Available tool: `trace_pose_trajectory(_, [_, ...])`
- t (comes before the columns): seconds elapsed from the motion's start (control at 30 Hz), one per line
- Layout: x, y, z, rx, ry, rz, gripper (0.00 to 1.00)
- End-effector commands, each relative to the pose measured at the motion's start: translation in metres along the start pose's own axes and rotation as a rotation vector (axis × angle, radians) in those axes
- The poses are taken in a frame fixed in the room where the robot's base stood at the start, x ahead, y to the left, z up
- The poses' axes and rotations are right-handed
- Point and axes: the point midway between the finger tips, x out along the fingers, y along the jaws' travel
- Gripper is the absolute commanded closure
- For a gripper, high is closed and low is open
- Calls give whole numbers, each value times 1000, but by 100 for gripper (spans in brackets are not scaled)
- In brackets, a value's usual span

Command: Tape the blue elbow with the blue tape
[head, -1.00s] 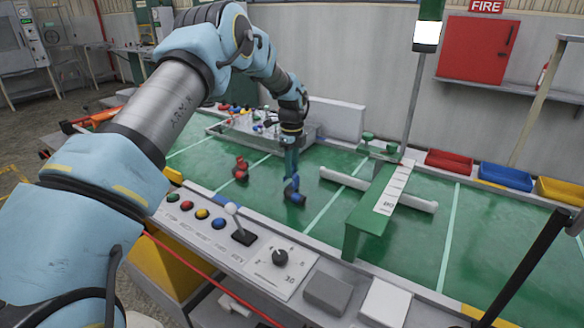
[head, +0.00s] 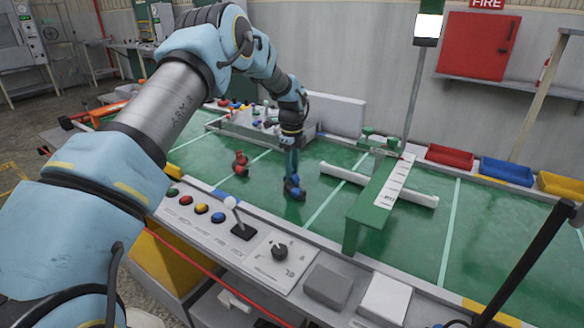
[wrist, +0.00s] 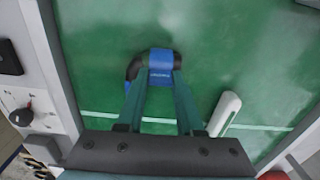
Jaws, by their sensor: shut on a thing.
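The blue elbow (head: 294,188) is a small bent piece, blue with dark ends, at the green bench top. My gripper (head: 292,174) points down from above with its fingers at the elbow. In the wrist view, the green fingers of my gripper (wrist: 160,88) are shut on the blue elbow (wrist: 160,62), with its blue lettered middle between the fingertips. A dark bent end shows at the left. I cannot tell whether the blue band is tape or the elbow's own colour. No separate blue tape roll can be made out.
A red elbow (head: 240,163) stands to the left on the green bench top. A green bridge with a white scale (head: 385,195) and a white pipe (head: 345,176) are to the right. Red, blue and yellow bins line the back right. A control panel (head: 280,250) runs along the front edge.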

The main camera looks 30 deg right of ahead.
Motion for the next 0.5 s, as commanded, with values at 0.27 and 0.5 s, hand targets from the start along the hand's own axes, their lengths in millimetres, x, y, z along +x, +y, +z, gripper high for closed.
trace_pose_trajectory(0.27, [0,0,0,0,0,0,100])
trace_pose_trajectory(0.5, [4,0,0,0,0,0,100])
